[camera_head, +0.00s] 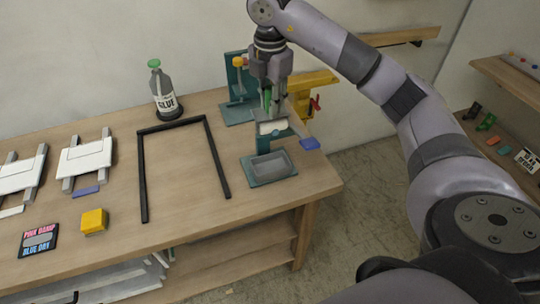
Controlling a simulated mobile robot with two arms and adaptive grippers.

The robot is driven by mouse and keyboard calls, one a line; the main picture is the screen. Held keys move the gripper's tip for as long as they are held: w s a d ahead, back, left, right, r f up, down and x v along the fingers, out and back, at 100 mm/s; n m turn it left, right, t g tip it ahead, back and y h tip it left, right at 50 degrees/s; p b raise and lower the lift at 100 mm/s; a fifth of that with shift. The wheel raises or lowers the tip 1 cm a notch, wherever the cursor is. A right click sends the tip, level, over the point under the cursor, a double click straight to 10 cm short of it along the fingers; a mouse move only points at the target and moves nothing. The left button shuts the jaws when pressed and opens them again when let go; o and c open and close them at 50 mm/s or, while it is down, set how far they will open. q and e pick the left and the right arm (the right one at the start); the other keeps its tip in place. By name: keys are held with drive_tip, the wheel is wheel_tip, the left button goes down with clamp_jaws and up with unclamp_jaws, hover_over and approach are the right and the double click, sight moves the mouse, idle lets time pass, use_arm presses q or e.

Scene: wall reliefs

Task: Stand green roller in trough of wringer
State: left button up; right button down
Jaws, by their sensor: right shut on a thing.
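My right gripper (268,108) points down at the back right of the workbench. It is shut on the green roller (267,98); its green handle shows between the fingers. A pale cylinder (271,127) shows just below the fingertips; I cannot tell whether it is part of the roller or of the wringer. The wringer has a teal base and a grey rectangular trough (271,166), in front of and below the gripper. The trough looks empty. Whether the roller touches the wringer is unclear. My left gripper is out of view.
A glue bottle (162,92) stands at the back. A black frame (143,178) lies mid-bench. A teal stand (238,113) and a yellow clamp (303,104) are near the gripper. A blue block (310,144) lies right of the wringer. A yellow sponge (94,221) lies at left.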

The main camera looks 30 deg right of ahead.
wheel_tip(320, 180, down, 17)
drive_tip(key=p, duration=0.3)
drive_tip(key=shift+r, duration=0.2)
drive_tip(key=shift+f+b, duration=0.3)
drive_tip(key=shift+b, duration=0.05)
drive_tip(key=shift+s+a+f, duration=0.1)
drive_tip(key=shift+s+f, duration=0.1)
drive_tip(key=shift+f, duration=0.1)
drive_tip(key=c, duration=1.6)
unclamp_jaws()
drive_tip(key=shift+s+f, duration=0.1)
drive_tip(key=shift+f, duration=0.05)
drive_tip(key=shift+o, duration=1)
